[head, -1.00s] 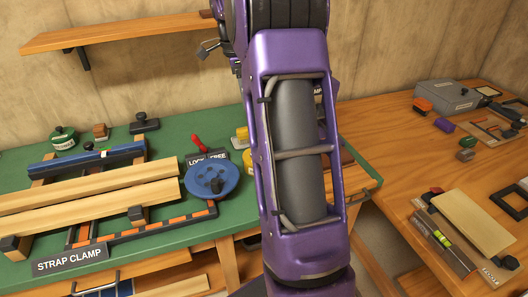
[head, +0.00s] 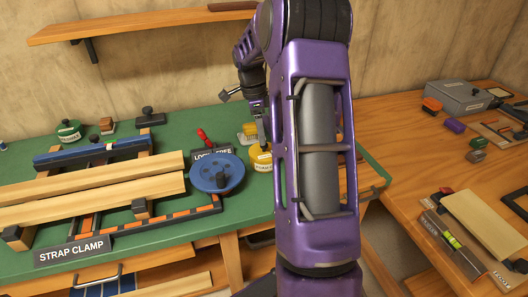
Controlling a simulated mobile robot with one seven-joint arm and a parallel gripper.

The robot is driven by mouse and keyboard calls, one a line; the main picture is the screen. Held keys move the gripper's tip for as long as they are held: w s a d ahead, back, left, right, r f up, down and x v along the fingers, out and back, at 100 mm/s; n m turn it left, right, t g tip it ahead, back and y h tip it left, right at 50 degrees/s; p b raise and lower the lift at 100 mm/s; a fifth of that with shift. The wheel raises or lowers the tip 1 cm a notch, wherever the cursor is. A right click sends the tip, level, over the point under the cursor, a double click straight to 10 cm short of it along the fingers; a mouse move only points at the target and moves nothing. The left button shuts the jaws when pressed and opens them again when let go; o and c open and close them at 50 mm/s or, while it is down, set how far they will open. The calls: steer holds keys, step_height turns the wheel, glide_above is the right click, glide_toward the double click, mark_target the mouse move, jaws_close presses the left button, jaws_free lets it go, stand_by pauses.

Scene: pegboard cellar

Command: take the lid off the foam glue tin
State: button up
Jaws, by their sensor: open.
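A yellow tin (head: 261,162) stands on the green bench top, just right of the blue wheel. Its small label is too blurred to read surely, and my arm hides its right side. A green tin (head: 69,132) with a dark knob on top stands at the far left of the bench; its label is also unreadable. I cannot tell for sure which is the foam glue tin. My gripper (head: 263,138) is open, pointing down right above the yellow tin. My own arm partly covers it, and I cannot tell whether it touches the lid.
A blue wheel (head: 217,173) and a red-handled lever with a LOCK/FREE sign (head: 212,154) are close left of the yellow tin. A brush-like yellow block (head: 249,130) stands behind it. The strap clamp with boards (head: 90,190) fills the bench's left. A shelf (head: 140,22) hangs above.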

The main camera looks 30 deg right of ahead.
mark_target(264, 149)
steer(key=f, duration=0.4)
steer(key=shift+s+d, duration=0.15)
steer(key=shift+d, duration=0.25)
steer(key=shift+r, duration=0.15)
jaws_close()
